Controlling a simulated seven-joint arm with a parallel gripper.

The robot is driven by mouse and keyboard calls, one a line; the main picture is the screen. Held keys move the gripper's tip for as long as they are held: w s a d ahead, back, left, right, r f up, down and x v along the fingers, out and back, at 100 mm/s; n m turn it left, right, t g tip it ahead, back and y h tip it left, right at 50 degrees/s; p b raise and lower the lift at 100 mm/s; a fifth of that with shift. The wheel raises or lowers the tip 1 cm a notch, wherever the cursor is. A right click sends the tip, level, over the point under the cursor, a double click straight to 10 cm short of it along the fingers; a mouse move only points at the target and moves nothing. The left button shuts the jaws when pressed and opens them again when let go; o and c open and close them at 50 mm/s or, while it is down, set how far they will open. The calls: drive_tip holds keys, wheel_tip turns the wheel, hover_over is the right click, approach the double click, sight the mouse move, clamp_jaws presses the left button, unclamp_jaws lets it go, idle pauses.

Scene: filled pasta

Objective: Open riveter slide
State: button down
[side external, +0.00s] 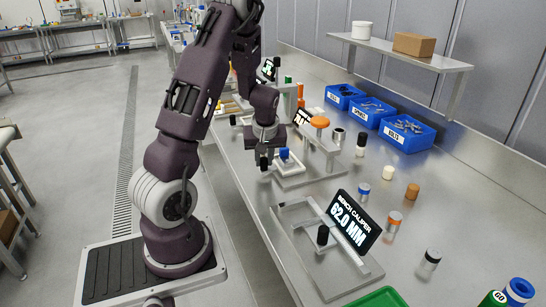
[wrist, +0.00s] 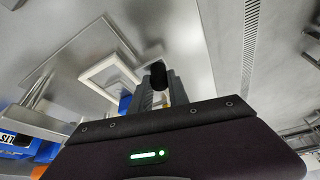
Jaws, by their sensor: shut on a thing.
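The riveter seems to be the fixture on a metal base plate (side external: 305,178) in the middle of the bench; it has an upright frame with an orange knob (side external: 319,122) and a blue-topped part (side external: 284,154). My gripper (side external: 265,163) is low at the left side of this fixture, pointing down. In the wrist view my gripper (wrist: 160,95) is shut on a black knob (wrist: 158,74), seemingly the handle of the riveter slide. The slide itself is mostly hidden by my gripper.
A bench caliper with a display (side external: 351,222) reading 62.0 MM stands in front. Blue bins (side external: 408,132) line the back, below a shelf (side external: 400,51). Several small cylinders, including an orange-banded one (side external: 394,221), stand to the right. A green tray (side external: 381,298) is at the front.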

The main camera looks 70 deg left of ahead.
drive_tip(key=c, duration=1.3)
unclamp_jaws()
drive_tip(key=shift+o, duration=0.2)
drive_tip(key=v, duration=0.7)
